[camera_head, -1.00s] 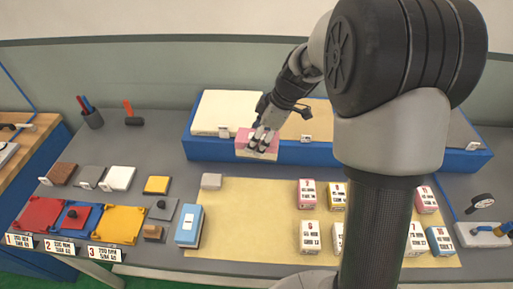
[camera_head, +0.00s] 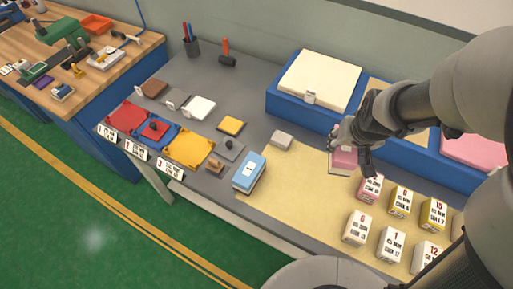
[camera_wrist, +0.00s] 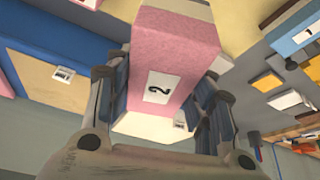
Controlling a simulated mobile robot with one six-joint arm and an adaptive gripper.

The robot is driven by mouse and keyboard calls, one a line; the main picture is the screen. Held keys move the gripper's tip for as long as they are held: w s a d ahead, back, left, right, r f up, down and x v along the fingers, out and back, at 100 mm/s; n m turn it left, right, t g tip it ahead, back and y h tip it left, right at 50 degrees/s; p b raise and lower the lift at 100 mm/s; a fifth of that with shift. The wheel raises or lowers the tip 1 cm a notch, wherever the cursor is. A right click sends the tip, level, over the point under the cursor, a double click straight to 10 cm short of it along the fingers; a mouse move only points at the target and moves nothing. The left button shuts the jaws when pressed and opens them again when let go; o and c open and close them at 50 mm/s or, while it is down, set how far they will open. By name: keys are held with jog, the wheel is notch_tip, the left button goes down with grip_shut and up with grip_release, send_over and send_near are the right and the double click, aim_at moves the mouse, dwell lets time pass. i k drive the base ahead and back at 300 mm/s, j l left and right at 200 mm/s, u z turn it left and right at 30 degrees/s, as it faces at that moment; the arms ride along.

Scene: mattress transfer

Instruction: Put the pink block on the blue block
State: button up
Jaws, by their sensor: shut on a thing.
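The pink block (camera_wrist: 178,45), with a white label marked 2, is clasped between the fingers of my gripper (camera_wrist: 165,108) in the wrist view. In the head view, my gripper (camera_head: 352,142) holds the pink block (camera_head: 344,158) over the tan mat, partly hidden by the fingers. The blue block (camera_head: 249,172) stands on the left edge of the mat, apart from and left of the pink block. A blue block also shows in the wrist view (camera_wrist: 298,34), at the upper right.
Several labelled pink, yellow and white blocks stand on the mat's right side, one pink block (camera_head: 370,188) close to my gripper. A grey block (camera_head: 282,140) lies behind the blue block. A blue raised tray (camera_head: 300,117) runs along the back. Bare tan mat (camera_head: 300,190) lies between.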

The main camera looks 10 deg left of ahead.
aim_at(249, 168)
jog(key=j+z, duration=0.6)
jog(key=z, duration=0.15)
jog(key=j+z, duration=0.25)
jog(key=z, duration=0.15)
jog(key=k+j+z, duration=0.1)
jog(key=j+z, duration=0.25)
jog(key=k+j, duration=0.2)
jog(key=j, duration=0.2)
jog(key=k+j+z, duration=0.15)
jog(key=j, duration=0.2)
jog(key=k+j, duration=0.25)
jog(key=j, duration=0.15)
jog(key=k+j+z, duration=0.1)
jog(key=j, duration=0.25)
jog(key=k, duration=0.1)
